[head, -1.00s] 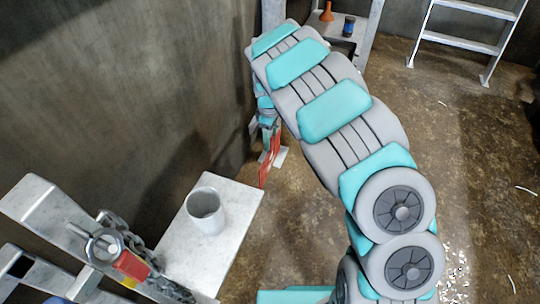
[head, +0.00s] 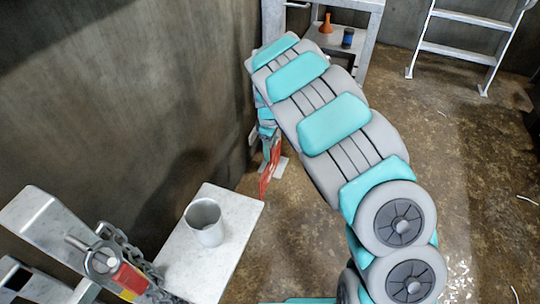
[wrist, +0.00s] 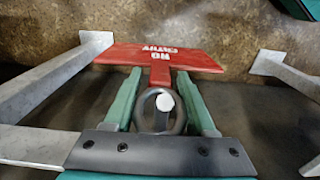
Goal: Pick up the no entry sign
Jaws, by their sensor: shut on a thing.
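The no entry sign (wrist: 160,60) is a red plate with white lettering. In the wrist view it lies just beyond my fingertips, its lettering upside down, and a narrow red stem runs back between the fingers. My gripper (wrist: 158,78) has two teal fingers, one on each side of this stem, and is shut on the sign. In the head view the sign (head: 272,168) shows as a thin red strip seen nearly edge-on, close to the wall, below the end of my arm. My arm hides much of the gripper there.
A white table (head: 222,258) with a grey mug (head: 205,222) stands at the lower left. A red padlock (head: 130,280) and chain are beside it. A shelf holds an orange funnel (head: 326,24) and a dark can (head: 347,38). A ladder (head: 465,50) stands at the back right. Brown floor is open at right.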

